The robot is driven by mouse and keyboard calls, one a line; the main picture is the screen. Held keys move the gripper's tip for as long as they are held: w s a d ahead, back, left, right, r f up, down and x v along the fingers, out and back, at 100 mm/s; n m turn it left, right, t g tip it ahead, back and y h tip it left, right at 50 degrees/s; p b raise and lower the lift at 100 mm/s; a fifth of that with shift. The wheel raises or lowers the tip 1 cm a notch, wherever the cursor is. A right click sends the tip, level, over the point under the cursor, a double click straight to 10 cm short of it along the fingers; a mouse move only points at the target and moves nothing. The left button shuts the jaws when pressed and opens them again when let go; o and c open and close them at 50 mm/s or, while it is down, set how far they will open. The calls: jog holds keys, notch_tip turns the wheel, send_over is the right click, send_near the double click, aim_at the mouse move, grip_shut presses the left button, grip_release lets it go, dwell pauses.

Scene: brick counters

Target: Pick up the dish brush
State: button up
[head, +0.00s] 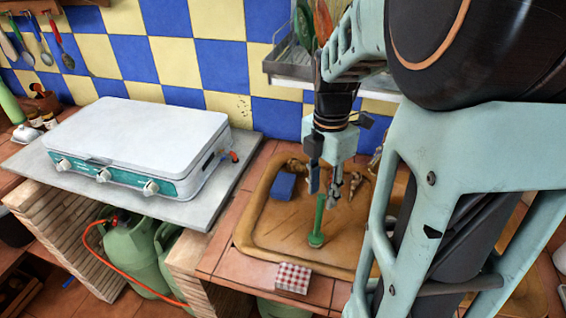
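The green dish brush (317,228) is at the sink basin, right of the middle of the head view. Its round head is at the bottom and its thin handle points up, close to upright. My gripper (325,192) points down over the basin, with its fingertips at the top of the handle. The two fingers are apart with a gap between them, and the handle's top shows in or just behind that gap. I cannot tell whether either finger touches it.
The tan sink basin (262,238) also holds a blue block (283,186) and some brown items. A red-checked box (293,278) sits on the tiled front edge. A white stove (130,140) stands left. A dish rack (290,66) hangs behind my arm.

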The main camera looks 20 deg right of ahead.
aim_at(319, 219)
jog(key=shift+w+a+f+n, duration=0.1)
jog(key=shift+w+f+n, duration=0.2)
jog(key=shift+f+n, duration=0.25)
jog(key=shift+w+d+f, duration=0.1)
jog(key=shift+d+f, duration=0.1)
jog(key=shift+f, duration=2.45)
jog(key=shift+w+d+f, duration=0.1)
jog(key=shift+d+f, duration=0.05)
jog(key=shift+f, duration=2.45)
jog(key=shift+c, duration=0.3)
grip_shut()
